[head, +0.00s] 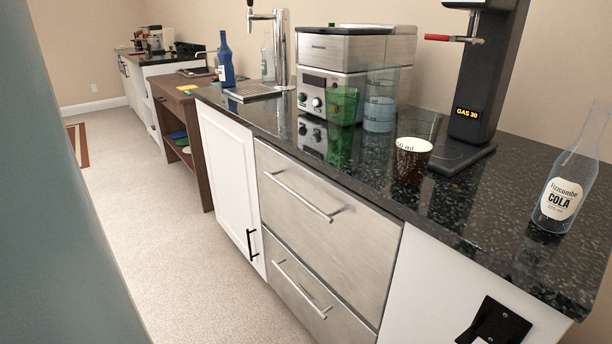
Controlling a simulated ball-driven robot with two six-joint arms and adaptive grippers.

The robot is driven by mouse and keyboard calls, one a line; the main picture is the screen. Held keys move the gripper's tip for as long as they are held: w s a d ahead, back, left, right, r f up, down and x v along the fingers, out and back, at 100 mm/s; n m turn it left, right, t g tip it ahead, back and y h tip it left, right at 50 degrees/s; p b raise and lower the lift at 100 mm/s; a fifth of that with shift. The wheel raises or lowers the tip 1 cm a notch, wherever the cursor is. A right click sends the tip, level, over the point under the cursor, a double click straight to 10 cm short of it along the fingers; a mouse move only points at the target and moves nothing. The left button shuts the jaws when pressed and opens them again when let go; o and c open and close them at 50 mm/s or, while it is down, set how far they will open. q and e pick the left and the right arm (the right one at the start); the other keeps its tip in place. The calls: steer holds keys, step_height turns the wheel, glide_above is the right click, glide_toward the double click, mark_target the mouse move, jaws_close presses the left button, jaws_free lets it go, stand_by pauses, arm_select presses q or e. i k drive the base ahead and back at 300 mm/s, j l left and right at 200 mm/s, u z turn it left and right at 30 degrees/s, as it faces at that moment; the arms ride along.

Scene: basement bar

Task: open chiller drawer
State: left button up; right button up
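The chiller is a steel-fronted unit under the dark counter, with two drawers stacked. The upper drawer (345,228) has a long bar handle (300,196) across its front. The lower drawer (285,262) has a similar bar handle (299,289). Both fronts sit flush and look closed. What seems to be part of my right gripper (495,322) shows as a black shape at the bottom right edge, right of the drawers and apart from both handles. It is cut off, so its fingers cannot be made out. My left gripper is not in view.
A white cabinet door (228,190) adjoins the drawers' left side. The counter (460,205) holds a cola bottle (567,190), a cup (411,160), a green tumbler (342,105) and machines. A blue-grey surface (50,200) fills the left edge. Carpet (180,250) before the drawers is clear.

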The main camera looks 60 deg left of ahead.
mark_target(353, 243)
steer(key=k+j+u, duration=0.1)
steer(key=u, duration=1.6)
